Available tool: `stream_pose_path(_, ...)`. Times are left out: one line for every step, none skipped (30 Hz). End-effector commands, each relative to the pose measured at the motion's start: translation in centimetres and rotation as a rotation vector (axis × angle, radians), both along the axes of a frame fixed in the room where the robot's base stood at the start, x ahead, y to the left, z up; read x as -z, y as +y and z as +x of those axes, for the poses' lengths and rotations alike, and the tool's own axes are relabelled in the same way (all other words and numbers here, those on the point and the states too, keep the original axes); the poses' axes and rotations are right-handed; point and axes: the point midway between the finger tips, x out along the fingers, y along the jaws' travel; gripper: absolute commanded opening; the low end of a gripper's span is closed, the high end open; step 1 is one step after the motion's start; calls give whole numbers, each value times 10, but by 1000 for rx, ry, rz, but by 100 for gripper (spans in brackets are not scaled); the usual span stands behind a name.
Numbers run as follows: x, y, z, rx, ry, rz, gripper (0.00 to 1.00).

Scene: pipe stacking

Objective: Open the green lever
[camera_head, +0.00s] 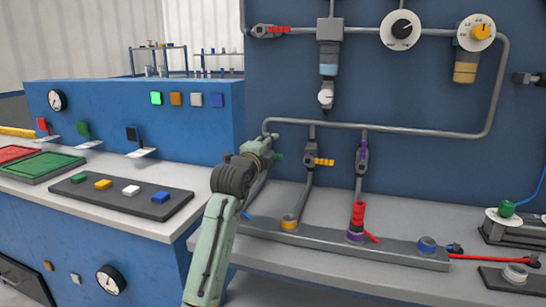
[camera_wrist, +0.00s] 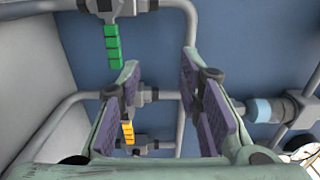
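The green lever (camera_wrist: 113,47) shows in the wrist view at the upper left, fixed on a grey valve (camera_wrist: 112,8). It lies outside the finger gap, beyond the left finger's tip. In the head view only a small green end, likely the same lever (camera_head: 279,157), shows beside my gripper (camera_head: 259,147); the arm hides the rest. In the wrist view my gripper (camera_wrist: 160,65) is open, its two purple-padded fingers wide apart with only blue panel and grey pipe behind the gap. I see no contact with the lever.
The yellow lever (camera_head: 319,161) is just right of my gripper, with the purple lever (camera_head: 363,152) beyond. A grey pipe (camera_head: 390,129) runs along the blue panel (camera_head: 430,80). The red lever (camera_head: 279,29) is above. A grey rail (camera_head: 330,244) with pipe sockets lies below.

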Motion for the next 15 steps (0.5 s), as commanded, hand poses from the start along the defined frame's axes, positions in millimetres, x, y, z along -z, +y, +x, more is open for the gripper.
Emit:
stream_pose_path(11, 1, 0, -1, 5, -3, 32)
stream_pose_path(18, 1, 0, -1, 4, -4, 32)
stream_pose_path(26, 1, 0, -1, 4, -4, 32)
stream_pose_path(33, 1, 0, -1, 5, -4, 32)
stream_pose_path(40, 1, 0, -1, 6, -4, 32)
stream_pose_path(48, 1, 0, -1, 5, -5, 32)
stream_pose_path(55, 1, 0, -1, 6, -4, 32)
stream_pose_path(61, 1, 0, -1, 4, -5, 32)
stream_pose_path(56, -4, 9, 1, 1, -2, 32)
stream_pose_path(54, -6, 16, 1, 1, -2, 32)
stream_pose_path(55, -8, 22, 1, 2, -2, 32)
stream_pose_path(55, -10, 30, 0, 1, -2, 32)
stream_pose_path(55, -12, 35, 0, 1, -1, 32)
stream_pose_path(55, -14, 40, 0, 1, -1, 32)
stream_pose_path(56, -15, 46, -1, 2, -2, 32)
